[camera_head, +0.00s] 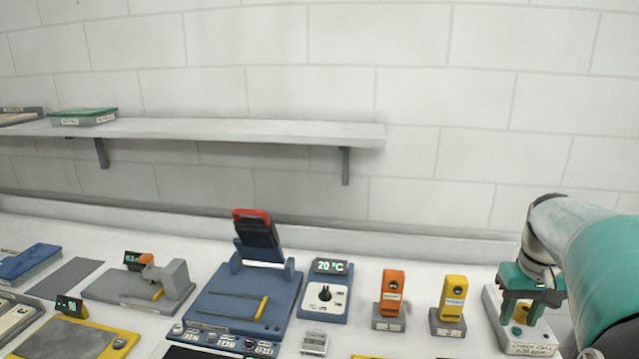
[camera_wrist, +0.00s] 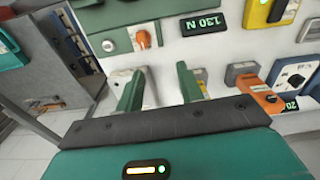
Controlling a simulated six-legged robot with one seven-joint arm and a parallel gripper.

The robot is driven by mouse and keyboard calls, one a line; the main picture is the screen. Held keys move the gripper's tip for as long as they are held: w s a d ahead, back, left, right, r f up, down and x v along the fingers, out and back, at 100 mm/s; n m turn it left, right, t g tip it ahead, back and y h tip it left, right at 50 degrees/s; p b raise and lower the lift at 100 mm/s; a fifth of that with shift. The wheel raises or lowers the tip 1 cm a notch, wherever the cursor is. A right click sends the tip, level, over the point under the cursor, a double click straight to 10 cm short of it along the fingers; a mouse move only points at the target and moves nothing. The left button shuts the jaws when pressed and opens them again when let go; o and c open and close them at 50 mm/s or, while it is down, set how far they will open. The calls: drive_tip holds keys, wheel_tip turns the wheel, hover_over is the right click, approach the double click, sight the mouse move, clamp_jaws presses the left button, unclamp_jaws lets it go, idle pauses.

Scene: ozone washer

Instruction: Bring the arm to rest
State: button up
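My arm (camera_head: 590,255) comes in from the right edge of the head view and bends down at the wrist. My gripper (camera_head: 522,308) hangs low over a white-based device at the right of the bench. In the wrist view, the two green fingers of my gripper (camera_wrist: 158,82) stand well apart. I see nothing held between them. Whether the fingers touch the device below is not clear.
The orange block (camera_head: 391,297) and yellow block (camera_head: 450,303) stand left of my gripper. Further left are a dial unit (camera_head: 325,292), a blue press (camera_head: 240,300) and a grey device (camera_head: 150,282). A wall shelf (camera_head: 250,131) runs behind.

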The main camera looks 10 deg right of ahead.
drive_tip(key=s+a+n+t, duration=0.1)
drive_tip(key=s+a, duration=0.2)
drive_tip(key=a, duration=0.6)
drive_tip(key=s+a+n+t, duration=0.1)
drive_tip(key=s+a, duration=0.3)
drive_tip(key=a, duration=0.5)
drive_tip(key=s+a+n+t, duration=0.1)
drive_tip(key=s+a+t, duration=0.2)
drive_tip(key=a, duration=0.7)
drive_tip(key=shift+s+f, duration=0.25)
drive_tip(key=shift+s, duration=0.05)
